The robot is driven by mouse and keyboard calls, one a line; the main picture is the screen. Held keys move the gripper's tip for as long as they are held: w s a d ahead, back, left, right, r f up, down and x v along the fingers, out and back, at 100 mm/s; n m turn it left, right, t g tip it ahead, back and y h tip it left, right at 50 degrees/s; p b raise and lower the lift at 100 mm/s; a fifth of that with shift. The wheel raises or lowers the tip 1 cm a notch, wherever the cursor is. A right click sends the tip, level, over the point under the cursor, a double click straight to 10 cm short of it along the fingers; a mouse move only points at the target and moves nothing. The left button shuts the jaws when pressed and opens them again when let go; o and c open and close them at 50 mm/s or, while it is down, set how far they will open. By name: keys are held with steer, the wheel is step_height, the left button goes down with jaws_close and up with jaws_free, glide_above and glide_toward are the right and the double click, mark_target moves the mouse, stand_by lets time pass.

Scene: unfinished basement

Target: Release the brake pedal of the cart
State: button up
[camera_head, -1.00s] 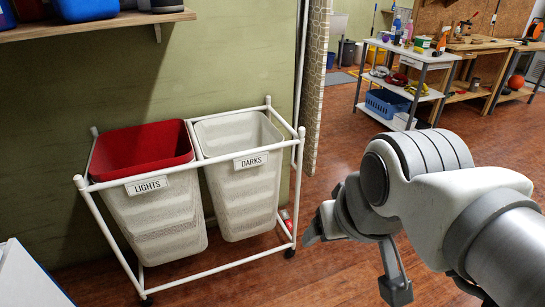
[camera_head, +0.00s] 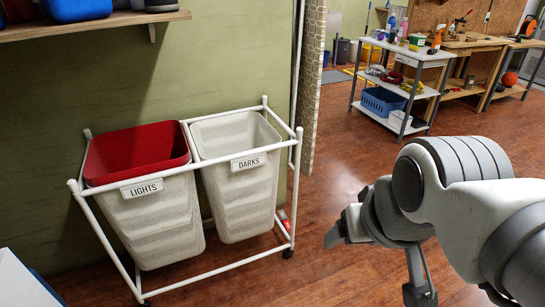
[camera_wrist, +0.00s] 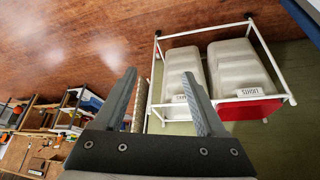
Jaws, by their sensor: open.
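The cart is a white tubular frame (camera_head: 224,271) on dark casters, standing by the green wall in the head view. It holds two bins, LIGHTS with a red liner (camera_head: 138,150) and DARKS (camera_head: 240,190). A small red part (camera_head: 283,215), possibly the brake pedal, shows low at the cart's right end; its position is too small to tell. My gripper (camera_head: 378,268) is open and empty, to the right of the cart and apart from it. In the wrist view, the cart frame (camera_wrist: 203,33) appears beyond my open fingers (camera_wrist: 157,72), rotated in the picture.
A wooden wall shelf (camera_head: 95,25) overhangs the upper left. A white object (camera_head: 20,285) stands at the lower left. A shelving cart (camera_head: 400,85) and workbenches (camera_head: 490,45) stand at the back right. Wooden floor (camera_head: 335,165) is clear between them and the laundry cart.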

steer(key=shift+r, duration=0.25)
steer(key=c, duration=0.5)
step_height(320, 180, up, 4)
steer(key=p, duration=0.4)
jaws_close()
step_height(320, 180, up, 14)
steer(key=p, duration=1.4)
steer(key=shift+f, duration=0.2)
steer(key=shift+a, duration=0.15)
